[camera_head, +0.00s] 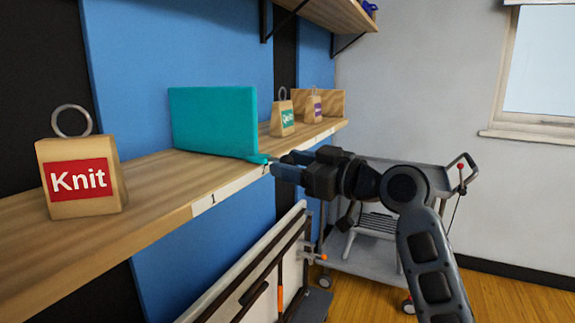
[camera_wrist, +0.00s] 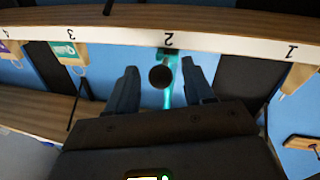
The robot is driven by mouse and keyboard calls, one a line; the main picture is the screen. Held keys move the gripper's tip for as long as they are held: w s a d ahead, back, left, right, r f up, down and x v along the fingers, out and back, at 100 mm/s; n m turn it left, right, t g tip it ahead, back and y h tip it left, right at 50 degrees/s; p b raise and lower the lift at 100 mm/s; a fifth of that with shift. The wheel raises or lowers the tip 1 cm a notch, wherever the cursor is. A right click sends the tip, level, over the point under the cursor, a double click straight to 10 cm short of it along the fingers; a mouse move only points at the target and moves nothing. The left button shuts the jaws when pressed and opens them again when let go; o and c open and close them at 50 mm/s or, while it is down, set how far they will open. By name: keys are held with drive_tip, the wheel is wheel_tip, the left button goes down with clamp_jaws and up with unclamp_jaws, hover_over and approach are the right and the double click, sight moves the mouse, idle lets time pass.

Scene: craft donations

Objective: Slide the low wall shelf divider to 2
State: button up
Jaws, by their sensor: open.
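The teal divider (camera_head: 213,120) stands upright on the low wall shelf (camera_head: 150,182). Its small teal tab (camera_head: 258,158) is at the shelf's front edge, close to the number 2. In the wrist view a teal strip (camera_wrist: 173,64) lines up with the label 2 (camera_wrist: 169,40), with a dark round knob (camera_wrist: 160,77) beside it. My gripper (camera_head: 278,165) is open at the front edge. In the wrist view its fingers (camera_wrist: 160,68) stand on either side of the strip and knob, with gaps on both sides. Contact cannot be told from the head view.
A Knit block with a ring (camera_head: 80,176) stands at the near left of the shelf. A Quilt block (camera_head: 283,118) and a purple-labelled block (camera_head: 314,110) stand beyond the divider. Below are a leaning folded board (camera_head: 245,270) and a grey cart (camera_head: 365,255).

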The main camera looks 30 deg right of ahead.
drive_tip(key=v, duration=0.6)
drive_tip(key=shift+s+b, duration=0.25)
drive_tip(key=shift+b, duration=0.15)
drive_tip(key=s+a+f+m+h, duration=0.35)
drive_tip(key=s+f, duration=0.35)
drive_tip(key=f, duration=0.4)
drive_tip(key=s+a+f+m+h, duration=0.3)
drive_tip(key=s+f+m, duration=0.2)
drive_tip(key=s+f, duration=0.5)
drive_tip(key=s+a+f+n+g, duration=0.1)
drive_tip(key=s, duration=1.1)
drive_tip(key=s+a+f+p, duration=0.1)
drive_tip(key=s+a, duration=0.1)
drive_tip(key=s, duration=1.1)
drive_tip(key=shift+s+n+g, duration=0.25)
drive_tip(key=shift+n+g, duration=0.1)
drive_tip(key=shift+g, duration=0.05)
